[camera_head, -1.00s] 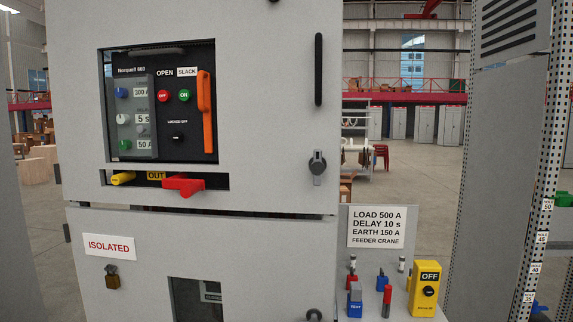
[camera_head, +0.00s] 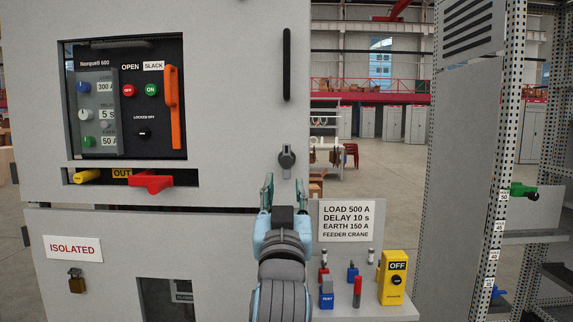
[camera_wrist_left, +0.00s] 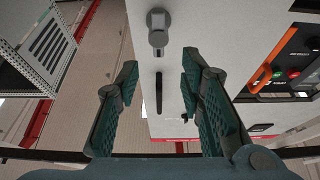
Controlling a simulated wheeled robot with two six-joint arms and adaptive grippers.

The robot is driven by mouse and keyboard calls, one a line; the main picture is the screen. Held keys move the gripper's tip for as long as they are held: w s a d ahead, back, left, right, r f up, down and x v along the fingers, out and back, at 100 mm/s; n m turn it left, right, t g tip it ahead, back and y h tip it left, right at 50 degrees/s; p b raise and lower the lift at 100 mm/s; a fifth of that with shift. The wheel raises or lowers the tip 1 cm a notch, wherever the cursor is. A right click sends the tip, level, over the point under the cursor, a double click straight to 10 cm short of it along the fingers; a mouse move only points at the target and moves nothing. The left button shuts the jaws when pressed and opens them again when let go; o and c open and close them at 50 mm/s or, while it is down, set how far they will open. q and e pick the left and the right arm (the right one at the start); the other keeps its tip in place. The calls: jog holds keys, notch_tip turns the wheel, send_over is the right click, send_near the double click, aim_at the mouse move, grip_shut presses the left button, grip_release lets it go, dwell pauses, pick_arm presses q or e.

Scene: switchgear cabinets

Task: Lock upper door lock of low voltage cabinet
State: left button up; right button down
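The upper door (camera_head: 225,60) of the grey cabinet stands closed. The knob appears upright. My left gripper (camera_head: 283,190) is open and empty, just below the lock in the head view, fingers pointing toward the door. In the left wrist view, the lock (camera_wrist_left: 158,28) shows beyond the open fingertips (camera_wrist_left: 158,75), apart from them. The lower door's lock is hidden behind my arm. My right gripper is not in view.
A shelf at the lower right holds a yellow OFF box (camera_head: 393,278) and small coloured items, below a white label (camera_head: 346,222). A red lever (camera_head: 152,181) protrudes from the upper door. A padlock (camera_head: 77,280) hangs on the lower door (camera_head: 105,300). A perforated rack post (camera_head: 505,150) stands right.

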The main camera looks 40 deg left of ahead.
aim_at(286, 160)
pick_arm(q)
jog(key=p+x, duration=0.2)
jog(key=x, duration=1)
jog(key=shift+w+f, duration=0.1)
jog(key=shift+w, duration=0.15)
jog(key=shift+c, duration=0.4)
grip_shut()
